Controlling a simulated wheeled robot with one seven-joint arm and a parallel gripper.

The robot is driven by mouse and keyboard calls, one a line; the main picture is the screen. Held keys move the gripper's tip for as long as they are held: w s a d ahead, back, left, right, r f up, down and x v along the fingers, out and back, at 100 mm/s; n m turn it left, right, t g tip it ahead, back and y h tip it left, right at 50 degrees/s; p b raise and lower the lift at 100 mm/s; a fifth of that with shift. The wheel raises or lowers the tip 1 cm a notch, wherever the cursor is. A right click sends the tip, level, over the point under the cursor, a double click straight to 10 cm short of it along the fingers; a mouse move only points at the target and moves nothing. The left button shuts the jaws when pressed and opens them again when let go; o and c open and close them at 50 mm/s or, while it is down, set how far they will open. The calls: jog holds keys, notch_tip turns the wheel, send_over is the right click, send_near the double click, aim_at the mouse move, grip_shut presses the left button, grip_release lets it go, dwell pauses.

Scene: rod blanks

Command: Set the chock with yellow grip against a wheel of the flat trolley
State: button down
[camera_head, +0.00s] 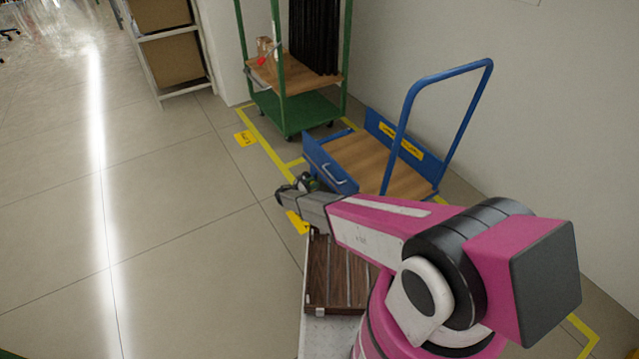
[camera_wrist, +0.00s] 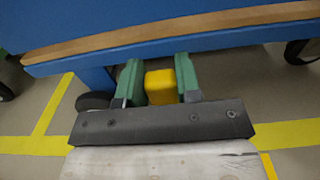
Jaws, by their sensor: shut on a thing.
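The flat trolley (camera_head: 365,160) is blue with a wooden deck and a tall blue push handle. Its blue side and deck edge (camera_wrist: 170,50) cross the top of the wrist view. My gripper (camera_wrist: 159,82) has its green fingers closed on the yellow grip (camera_wrist: 160,87) of the chock, low beside the trolley. The chock's body is hidden. One dark trolley wheel (camera_wrist: 92,101) shows left of the fingers, another wheel (camera_wrist: 301,52) at the far right. Whether the chock touches a wheel cannot be told. In the head view my gripper (camera_head: 298,186) is at the trolley's near left corner, and the chock cannot be made out.
A green shelf trolley (camera_head: 290,110) stands behind the flat trolley, inside yellow floor lines (camera_head: 265,135). A wall is close on the right. A brown slatted thing (camera_head: 338,275) lies below my arm. Open tiled floor (camera_head: 190,220) extends on the left.

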jog(key=w+d, duration=0.1)
jog(key=w+d+f, duration=0.1)
jog(key=d, duration=0.1)
jog(key=shift+w+d, duration=0.15)
jog(key=shift+d, duration=0.05)
jog(key=shift+f, duration=0.25)
jog(key=c, duration=0.8)
grip_release()
jog(key=shift+r, duration=0.15)
jog(key=v, duration=1.2)
